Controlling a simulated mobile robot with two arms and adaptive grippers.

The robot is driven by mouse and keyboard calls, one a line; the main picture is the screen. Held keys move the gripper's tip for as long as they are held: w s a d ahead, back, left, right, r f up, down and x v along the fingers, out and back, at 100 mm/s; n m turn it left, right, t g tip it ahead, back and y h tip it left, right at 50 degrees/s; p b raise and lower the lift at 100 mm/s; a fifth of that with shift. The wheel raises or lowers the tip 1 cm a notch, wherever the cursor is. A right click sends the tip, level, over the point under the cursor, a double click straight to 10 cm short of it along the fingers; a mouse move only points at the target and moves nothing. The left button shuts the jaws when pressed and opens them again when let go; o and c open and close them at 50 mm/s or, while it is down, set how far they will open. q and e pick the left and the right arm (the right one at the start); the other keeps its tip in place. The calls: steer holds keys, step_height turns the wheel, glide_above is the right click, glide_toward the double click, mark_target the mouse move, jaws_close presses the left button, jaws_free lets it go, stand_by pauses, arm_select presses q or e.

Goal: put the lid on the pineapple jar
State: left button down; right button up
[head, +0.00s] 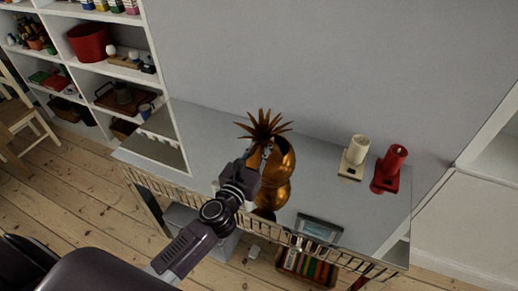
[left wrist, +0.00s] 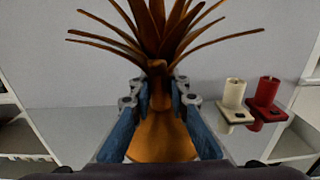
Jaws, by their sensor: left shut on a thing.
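The pineapple jar (head: 276,192) is a shiny gold, bulging vessel standing on the grey console table, partly hidden by my left gripper. The lid is a spiky brown leaf crown (head: 264,127) on a short stem. My left gripper (head: 261,157) is shut on the lid, right by the upper part of the jar. In the left wrist view the fingers (left wrist: 158,98) are on both sides of the stem, with the leaf crown (left wrist: 158,32) upright above and an orange-gold flared surface (left wrist: 162,143) below. I cannot tell whether the lid touches the jar. My right gripper is out of view.
On the grey table (head: 335,190), a cream candle (head: 357,150) and a red candle (head: 391,163) stand on holders to the right. A dark-framed flat item (head: 319,228) lies near the front edge. White shelves (head: 120,70) stand left; a wall is behind.

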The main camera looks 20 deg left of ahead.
arm_select(q)
steer(key=w, duration=0.3)
steer(key=shift+w, duration=0.3)
steer(key=w, duration=0.1)
steer(key=w+f+b, duration=0.1)
steer(key=w, duration=0.1)
steer(key=w+f, duration=0.1)
steer(key=w, duration=0.1)
steer(key=shift+w+d, duration=0.15)
steer(key=shift+w, duration=0.05)
stand_by(1.3)
steer(key=shift+f+b, duration=0.3)
steer(key=shift+f, duration=0.05)
stand_by(0.6)
steer(key=c, duration=1.8)
jaws_free()
